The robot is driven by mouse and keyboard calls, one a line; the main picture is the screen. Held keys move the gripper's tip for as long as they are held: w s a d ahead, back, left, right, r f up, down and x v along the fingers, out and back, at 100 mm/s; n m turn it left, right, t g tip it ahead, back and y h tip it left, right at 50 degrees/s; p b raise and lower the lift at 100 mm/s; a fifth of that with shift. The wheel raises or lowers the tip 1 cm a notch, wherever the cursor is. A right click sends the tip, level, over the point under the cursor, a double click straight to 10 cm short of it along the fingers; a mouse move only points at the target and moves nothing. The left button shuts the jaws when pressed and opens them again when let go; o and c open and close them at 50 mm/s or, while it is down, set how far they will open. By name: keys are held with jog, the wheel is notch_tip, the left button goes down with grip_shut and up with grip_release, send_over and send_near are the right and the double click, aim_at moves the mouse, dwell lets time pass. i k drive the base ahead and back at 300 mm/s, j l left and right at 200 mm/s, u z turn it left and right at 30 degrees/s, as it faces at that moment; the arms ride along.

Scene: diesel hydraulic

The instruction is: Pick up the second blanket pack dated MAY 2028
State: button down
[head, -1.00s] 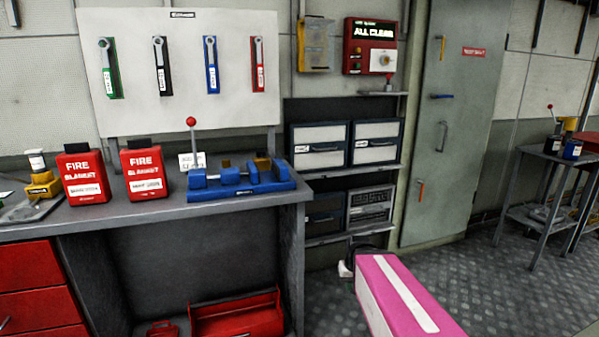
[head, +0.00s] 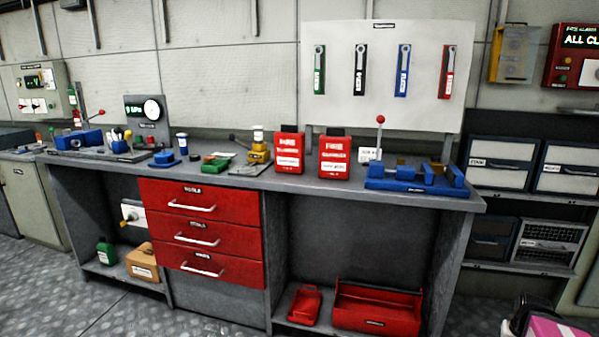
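Two red fire blanket packs stand upright side by side on the grey workbench, with a small gap between them. The left pack (head: 289,153) and the right pack (head: 335,158) each have a black top tab, white lettering and a white date label. The dates are too small and blurred to read, so I cannot tell which pack is dated MAY 2028. My gripper cannot be made out in the head view. Both packs stand free on the bench.
A blue vise-like fixture (head: 418,178) with a red-knobbed lever stands right of the packs. A yellow device (head: 259,153) stands close on their left. A tool board (head: 382,75) with several wrenches rises behind. Red drawers (head: 200,228) and an open red toolbox (head: 378,306) are below.

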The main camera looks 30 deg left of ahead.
aim_at(334, 147)
jog(key=k+u, duration=0.4)
jog(key=k+j+u, duration=0.4)
jog(key=i+l+u, duration=0.1)
jog(key=i+u, duration=0.3)
jog(key=i+l+u, duration=0.25)
jog(key=i+u, duration=0.15)
jog(key=i+l, duration=0.25)
jog(key=i, duration=0.2)
jog(key=j+z, duration=0.15)
jog(key=z, duration=0.25)
jog(key=j+z, duration=0.15)
jog(key=z, duration=0.25)
jog(key=j+z, duration=0.2)
jog(key=z, duration=0.25)
jog(key=j+z, duration=0.15)
jog(key=z, duration=0.25)
